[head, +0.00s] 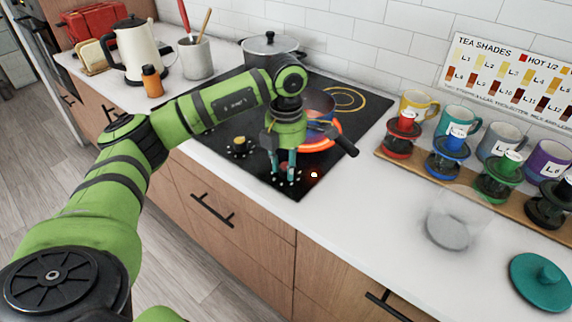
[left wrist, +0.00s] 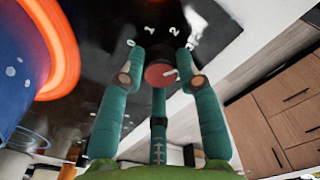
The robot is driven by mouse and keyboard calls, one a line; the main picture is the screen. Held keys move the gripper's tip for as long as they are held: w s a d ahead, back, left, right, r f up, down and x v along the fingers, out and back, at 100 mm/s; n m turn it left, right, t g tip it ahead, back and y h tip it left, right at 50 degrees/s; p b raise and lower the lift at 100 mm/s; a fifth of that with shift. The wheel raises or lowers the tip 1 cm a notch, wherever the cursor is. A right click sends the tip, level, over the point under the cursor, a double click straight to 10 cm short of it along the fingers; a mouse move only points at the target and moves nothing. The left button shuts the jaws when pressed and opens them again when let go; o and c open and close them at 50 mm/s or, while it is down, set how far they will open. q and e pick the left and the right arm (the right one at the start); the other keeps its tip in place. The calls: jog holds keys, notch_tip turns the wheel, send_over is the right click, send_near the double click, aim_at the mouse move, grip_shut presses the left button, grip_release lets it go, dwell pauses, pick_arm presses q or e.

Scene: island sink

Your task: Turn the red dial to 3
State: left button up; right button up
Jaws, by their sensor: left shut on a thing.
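The red dial (left wrist: 159,75) sits on the black cooktop (head: 228,112), between the teal fingers of my left gripper (left wrist: 165,78) in the left wrist view. A short pale mark shows on the right side of its face; I cannot tell which number it points to. White digits 1 and 2 show beyond the dial, with other marks partly behind the fingertips. My right gripper is not in view.
A blue pan (head: 319,103) stands on a glowing orange burner (head: 325,143) close behind my gripper, its dark handle (head: 344,142) jutting right. A yellow dial (head: 239,145) is to the left. A clear glass (head: 449,228) and mugs stand on the right counter.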

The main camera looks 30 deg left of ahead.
aim_at(286, 166)
pick_arm(q)
jog(key=shift+s+f, duration=0.1)
jog(key=shift+f, duration=0.1)
dwell(0.3)
jog(key=o, duration=1.1)
jog(key=shift+o, duration=0.2)
jog(key=shift+r, duration=0.15)
jog(key=shift+r, duration=0.2)
notch_tip(286, 166, up, 12)
jog(key=shift+f, duration=0.25)
